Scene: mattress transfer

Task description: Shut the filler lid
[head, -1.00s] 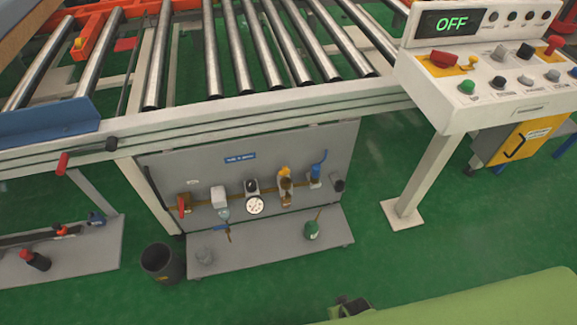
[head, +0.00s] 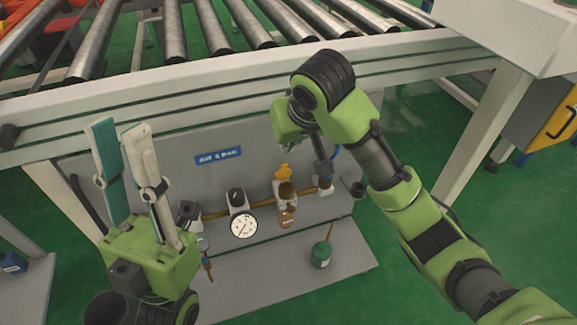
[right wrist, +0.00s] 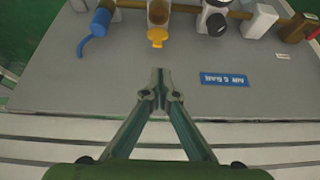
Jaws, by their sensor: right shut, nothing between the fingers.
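A round gauge (head: 243,225) hangs left of the lubricator, and a blue-handled valve (right wrist: 90,42) sits on its other side. The conveyor frame (head: 200,88) runs above the panel. A green bottle (head: 321,254) stands on the shelf below.

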